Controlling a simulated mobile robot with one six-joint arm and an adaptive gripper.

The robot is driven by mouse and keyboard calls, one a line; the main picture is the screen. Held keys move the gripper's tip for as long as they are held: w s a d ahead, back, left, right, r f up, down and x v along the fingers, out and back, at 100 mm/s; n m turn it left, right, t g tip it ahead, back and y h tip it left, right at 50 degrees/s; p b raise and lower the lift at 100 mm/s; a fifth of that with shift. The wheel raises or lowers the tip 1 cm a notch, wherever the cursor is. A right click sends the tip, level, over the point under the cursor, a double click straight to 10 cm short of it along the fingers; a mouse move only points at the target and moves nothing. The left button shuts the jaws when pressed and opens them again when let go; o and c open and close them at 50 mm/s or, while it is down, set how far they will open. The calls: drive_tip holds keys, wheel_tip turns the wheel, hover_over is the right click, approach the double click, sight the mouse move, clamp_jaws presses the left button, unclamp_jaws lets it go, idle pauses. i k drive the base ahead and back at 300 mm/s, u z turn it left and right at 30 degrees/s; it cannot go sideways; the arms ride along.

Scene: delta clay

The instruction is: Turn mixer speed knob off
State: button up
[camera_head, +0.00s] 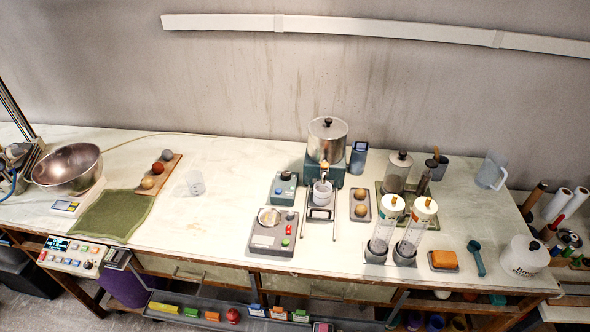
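No mixer is labelled clearly enough to be sure of. A small teal box (284,189) with a dark round knob (286,175) on top stands left of a lidded steel pot (327,142) on a teal base. A control panel (74,256) with a lit display, coloured buttons and small knobs hangs at the table's front left edge. The knob settings are too small to read. I cannot make out my gripper in this view.
Two clear cylinders (411,232) stand to the right. A steel bowl (68,168) and green mat (115,216) are at left.

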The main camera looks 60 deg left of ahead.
sight(286, 175)
drive_tip(key=k, duration=1.15)
drive_tip(key=u, duration=1.65)
drive_tip(key=i, duration=0.5)
drive_tip(key=u, duration=0.2)
